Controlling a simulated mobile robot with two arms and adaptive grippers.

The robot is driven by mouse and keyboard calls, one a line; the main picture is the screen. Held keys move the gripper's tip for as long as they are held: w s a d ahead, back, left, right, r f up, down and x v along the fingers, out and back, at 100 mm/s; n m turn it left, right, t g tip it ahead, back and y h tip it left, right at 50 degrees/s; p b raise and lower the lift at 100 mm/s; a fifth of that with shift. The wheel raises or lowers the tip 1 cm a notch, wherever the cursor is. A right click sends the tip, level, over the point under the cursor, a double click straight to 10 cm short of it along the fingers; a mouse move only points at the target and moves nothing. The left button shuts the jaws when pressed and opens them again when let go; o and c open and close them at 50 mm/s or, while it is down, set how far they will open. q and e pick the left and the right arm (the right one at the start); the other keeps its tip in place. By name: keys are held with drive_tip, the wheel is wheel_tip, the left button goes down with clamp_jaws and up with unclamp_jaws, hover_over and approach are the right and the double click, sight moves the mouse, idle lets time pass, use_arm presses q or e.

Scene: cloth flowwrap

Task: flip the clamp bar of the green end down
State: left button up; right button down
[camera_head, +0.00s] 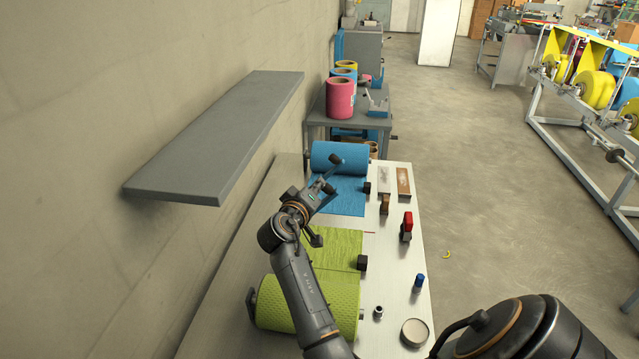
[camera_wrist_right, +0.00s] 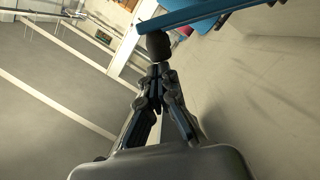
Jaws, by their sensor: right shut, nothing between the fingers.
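The green film (camera_head: 335,248) lies across the table from the green roll (camera_head: 285,305), with a dark seam or bar line across it. A black knob (camera_head: 362,262) sits at the right edge of that line. My arm hides part of the green film. My left gripper is not in view.
A blue roll (camera_head: 335,156) stands at the far end of the table. Along the right side are a red-topped item (camera_head: 407,222), a blue-topped bottle (camera_head: 419,282) and a round dish (camera_head: 414,332). A grey shelf (camera_head: 215,140) juts from the left wall.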

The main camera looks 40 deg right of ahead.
use_arm(q)
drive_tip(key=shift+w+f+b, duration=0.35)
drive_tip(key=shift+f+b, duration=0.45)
drive_tip(key=shift+b, duration=0.05)
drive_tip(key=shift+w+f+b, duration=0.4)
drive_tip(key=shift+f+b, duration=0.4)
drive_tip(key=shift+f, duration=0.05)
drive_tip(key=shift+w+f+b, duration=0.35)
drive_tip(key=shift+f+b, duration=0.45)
drive_tip(key=shift+b, duration=0.05)
use_arm(e)
drive_tip(key=s+d+f+m+y, duration=0.1)
drive_tip(key=s+d+f+m, duration=0.2)
drive_tip(key=s+d+f, duration=0.3)
drive_tip(key=shift+s+f+m+t, duration=0.35)
drive_tip(key=shift+s+f, duration=0.2)
drive_tip(key=shift+f, duration=0.75)
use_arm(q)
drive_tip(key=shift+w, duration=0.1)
